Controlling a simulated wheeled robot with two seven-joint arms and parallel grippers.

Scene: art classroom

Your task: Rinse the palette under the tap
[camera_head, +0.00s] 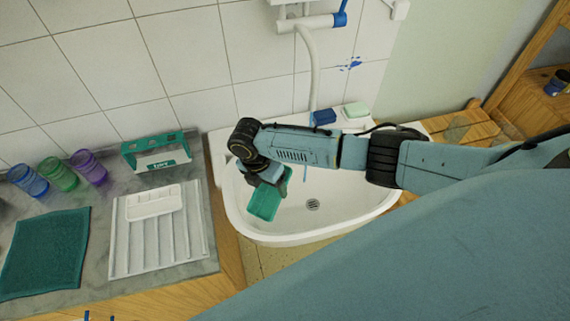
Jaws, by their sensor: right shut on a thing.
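My right gripper (267,181) reaches down over the left part of the white sink (330,214). It is shut on a flat green rectangular thing (263,203), which hangs tilted inside the basin; I cannot tell for sure whether this is the palette. The wrist hides its upper end. The tap (311,22) has a blue lever and a long white spout (313,65). A thin blue streak below the spout may be water; the arm hides where it ends. A small white tray with wells (152,203), also palette-like, lies on the ribbed draining board (190,243). My left gripper is not in view.
Blue, green and purple cups (28,180) stand at the left by the wall. A teal cloth (45,252) and a green-and-white box (156,153) are on the counter. A blue block (324,117) and a pale green soap (356,109) sit on the sink's back rim.

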